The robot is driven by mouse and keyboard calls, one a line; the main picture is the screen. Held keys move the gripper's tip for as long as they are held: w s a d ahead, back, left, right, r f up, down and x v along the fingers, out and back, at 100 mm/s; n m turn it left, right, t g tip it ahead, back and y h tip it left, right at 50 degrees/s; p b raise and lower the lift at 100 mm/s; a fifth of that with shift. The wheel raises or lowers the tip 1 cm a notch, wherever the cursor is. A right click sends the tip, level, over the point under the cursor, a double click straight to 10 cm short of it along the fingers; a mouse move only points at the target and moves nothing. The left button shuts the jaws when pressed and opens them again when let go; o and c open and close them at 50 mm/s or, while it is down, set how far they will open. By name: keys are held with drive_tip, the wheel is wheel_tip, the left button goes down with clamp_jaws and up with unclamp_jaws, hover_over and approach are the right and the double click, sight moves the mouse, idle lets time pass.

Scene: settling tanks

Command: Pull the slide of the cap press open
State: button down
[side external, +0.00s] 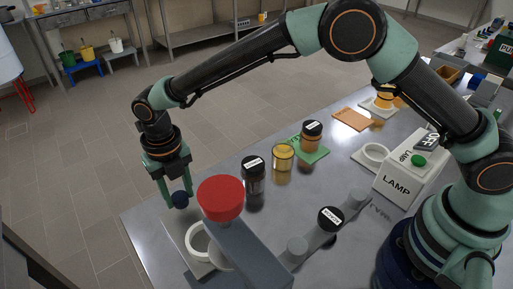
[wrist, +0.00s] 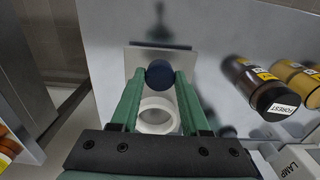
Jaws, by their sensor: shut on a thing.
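The cap press has a grey body (side external: 258,259) and a big round red top (side external: 221,196) near the table's front edge. Its pale slide plate (side external: 176,226) sticks out on the left and carries a white ring (side external: 200,243), partly hidden by the press. A dark blue round knob (side external: 180,199) stands at the slide's outer end. My gripper (side external: 179,196) points down and is shut on this knob. In the wrist view the knob (wrist: 160,74) sits between both green fingertips, with the plate (wrist: 135,62) around it and the ring (wrist: 157,116) nearer the wrist.
A dark jar (side external: 253,183) and a yellow jar (side external: 283,158) stand right of the press. An amber jar (side external: 312,137) stands on a green mat (side external: 318,154). A lamp box (side external: 404,184) and a grey stand (side external: 317,239) are farther right. The table's left edge is close.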

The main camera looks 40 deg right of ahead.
drive_tip(key=shift+w+r, duration=0.1)
drive_tip(key=shift+w, duration=0.45)
drive_tip(key=shift+c, duration=2)
unclamp_jaws()
drive_tip(key=shift+s, duration=0.1)
wheel_tip(320, 180, up, 12)
